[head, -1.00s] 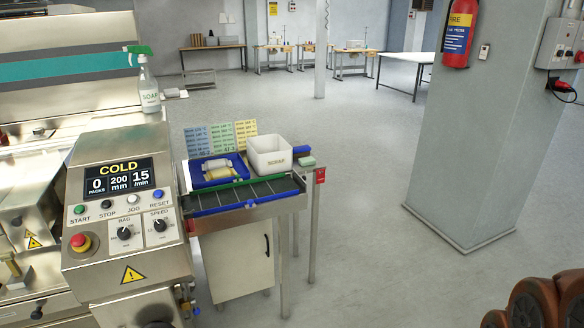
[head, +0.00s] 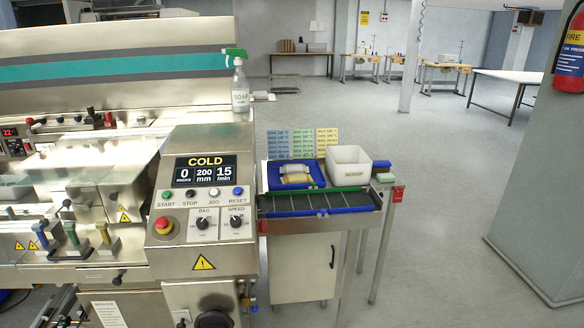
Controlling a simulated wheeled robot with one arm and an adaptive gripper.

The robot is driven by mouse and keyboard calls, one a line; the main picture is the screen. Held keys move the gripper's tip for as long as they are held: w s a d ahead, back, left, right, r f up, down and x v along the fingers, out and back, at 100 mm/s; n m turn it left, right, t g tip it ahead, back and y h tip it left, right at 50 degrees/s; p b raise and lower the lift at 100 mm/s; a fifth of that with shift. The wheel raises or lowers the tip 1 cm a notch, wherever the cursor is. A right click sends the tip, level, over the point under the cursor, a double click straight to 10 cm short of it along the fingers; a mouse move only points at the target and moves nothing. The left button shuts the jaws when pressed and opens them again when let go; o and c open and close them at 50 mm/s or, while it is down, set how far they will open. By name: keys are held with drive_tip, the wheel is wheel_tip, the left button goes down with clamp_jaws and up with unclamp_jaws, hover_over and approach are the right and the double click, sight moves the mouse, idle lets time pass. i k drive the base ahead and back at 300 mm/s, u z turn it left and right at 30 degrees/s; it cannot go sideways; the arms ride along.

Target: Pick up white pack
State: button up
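A small white pack (head: 290,168) lies in a blue tray (head: 273,174) on the side table right of the machine's control panel. A tan or yellowish pack (head: 297,179) lies just in front of it in the same tray. The packs are small here, so their exact contact is hard to tell. My gripper is not in view.
A white bin (head: 348,170) stands right of the tray. A dark conveyor (head: 310,203) with blue and green edges runs in front. The control panel (head: 205,200) blocks the left. A pillar (head: 540,200) stands at right; open floor (head: 440,230) lies between.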

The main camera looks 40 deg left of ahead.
sight(287, 169)
drive_tip(key=u, duration=0.55)
drive_tip(key=i, duration=1.95)
drive_tip(key=u, duration=1.8)
drive_tip(key=i, duration=0.8)
drive_tip(key=u, duration=1.1)
drive_tip(key=i, duration=0.6)
